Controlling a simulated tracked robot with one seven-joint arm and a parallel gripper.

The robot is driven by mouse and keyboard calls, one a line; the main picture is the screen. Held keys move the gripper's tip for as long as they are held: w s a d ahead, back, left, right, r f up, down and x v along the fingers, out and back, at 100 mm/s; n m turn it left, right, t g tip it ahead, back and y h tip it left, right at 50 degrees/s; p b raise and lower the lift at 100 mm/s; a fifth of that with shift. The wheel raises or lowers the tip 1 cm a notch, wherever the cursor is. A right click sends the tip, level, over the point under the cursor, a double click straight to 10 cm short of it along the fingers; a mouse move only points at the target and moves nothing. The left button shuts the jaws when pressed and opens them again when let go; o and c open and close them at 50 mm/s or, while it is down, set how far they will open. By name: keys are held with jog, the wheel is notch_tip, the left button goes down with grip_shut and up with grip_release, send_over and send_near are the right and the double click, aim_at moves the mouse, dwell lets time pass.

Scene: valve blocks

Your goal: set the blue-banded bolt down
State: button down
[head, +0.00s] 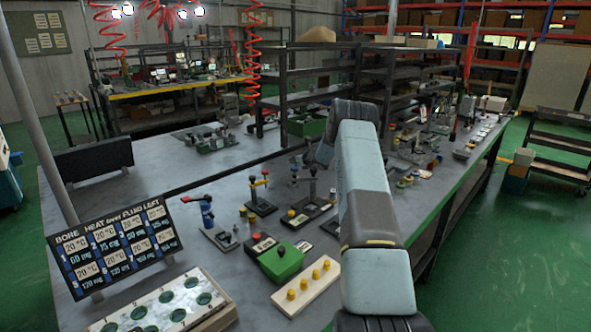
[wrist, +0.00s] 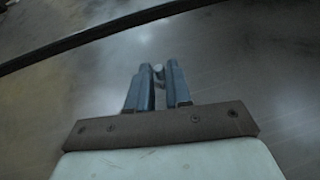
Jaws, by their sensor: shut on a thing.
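My gripper (wrist: 158,75) shows in the wrist view, its two blue fingers shut on a small pale grey thing, the blue-banded bolt (wrist: 158,69). Only a rounded end of the bolt shows between the fingertips; its blue band cannot be made out. Plain grey surface lies behind the fingers, and I cannot tell how high the bolt is above it. In the head view my arm reaches away over the bench (head: 228,176), and the gripper and bolt are hidden behind it.
A wooden board with yellow-topped pegs (head: 306,287), a green box (head: 281,262) and a tray with green round holes (head: 165,309) stand on the near bench. A dark sign (head: 118,245) stands left. Black shelving (head: 325,95) rises behind. A dark edge (wrist: 90,36) crosses the wrist view.

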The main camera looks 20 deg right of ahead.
aim_at(295, 173)
jog(key=shift+f, duration=1.95)
jog(key=c, duration=1)
grip_release()
jog(key=shift+f, duration=0.1)
